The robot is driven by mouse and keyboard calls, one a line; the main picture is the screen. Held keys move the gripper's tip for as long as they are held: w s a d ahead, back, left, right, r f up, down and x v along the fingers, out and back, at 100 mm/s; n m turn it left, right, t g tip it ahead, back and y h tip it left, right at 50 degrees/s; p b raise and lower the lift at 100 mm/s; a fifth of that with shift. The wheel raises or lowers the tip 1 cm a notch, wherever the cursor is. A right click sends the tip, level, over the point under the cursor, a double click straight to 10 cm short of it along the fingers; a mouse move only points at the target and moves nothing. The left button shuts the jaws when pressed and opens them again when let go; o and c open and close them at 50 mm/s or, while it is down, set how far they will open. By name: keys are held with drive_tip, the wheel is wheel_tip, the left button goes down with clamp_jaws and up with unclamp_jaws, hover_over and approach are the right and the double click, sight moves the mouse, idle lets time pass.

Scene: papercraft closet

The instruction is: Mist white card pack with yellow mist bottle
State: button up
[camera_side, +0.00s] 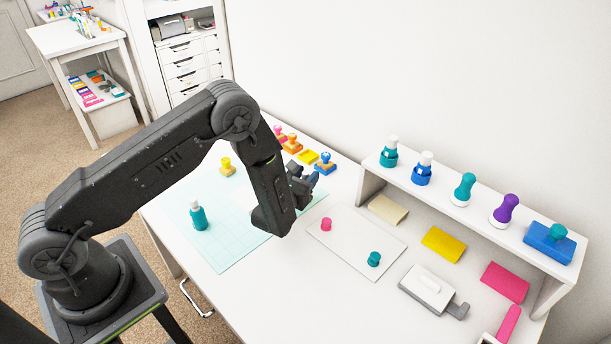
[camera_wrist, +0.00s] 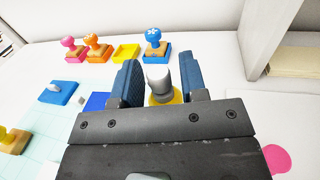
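The yellow mist bottle (camera_wrist: 160,84) has a white cap, with a little of its yellow body showing in the wrist view. It stands between the two blue-padded fingers of my gripper (camera_wrist: 158,85). The wrist view does not show whether the fingers press on it. In the side view my gripper (camera_side: 302,186) is over the back of the table, and the arm hides the bottle. The palest card pack (camera_side: 388,209), cream white, lies flat by the left end of the shelf; its edge also shows in the wrist view (camera_wrist: 280,78).
Teal and blue bottles and several stamps stand on the white shelf (camera_side: 480,215). Stamps and ink pads line the back left. A teal bottle (camera_side: 199,217) stands on the cutting mat (camera_side: 225,245). A white sheet (camera_side: 345,245) holds two stampers.

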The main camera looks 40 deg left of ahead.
drive_tip(key=shift+o, duration=0.8)
drive_tip(key=v, duration=1.3)
drive_tip(key=shift+s+d, duration=0.1)
drive_tip(key=shift+s, duration=0.05)
drive_tip(key=shift+s+r, duration=0.15)
drive_tip(key=shift+r, duration=0.1)
drive_tip(key=s+a+r+n+g+y, duration=0.4)
drive_tip(key=a+r+n+g+y, duration=0.15)
drive_tip(key=r+n, duration=0.2)
drive_tip(key=s+a+r+n+g+y, duration=0.3)
drive_tip(key=a+r+n+g+y, duration=0.25)
drive_tip(key=n, duration=0.25)
drive_tip(key=s+r+n+g+h, duration=0.4)
drive_tip(key=s+n+g, duration=0.3)
drive_tip(key=s+n, duration=0.25)
drive_tip(key=s+d+r+n+t+h, duration=0.2)
drive_tip(key=d+r+n+t+h, duration=0.4)
drive_tip(key=d+h, duration=0.5)
wheel_tip(320, 180, up, 4)
drive_tip(key=shift+d+f+n, duration=0.1)
drive_tip(key=shift+d+n, duration=0.85)
drive_tip(key=shift+n, duration=0.25)
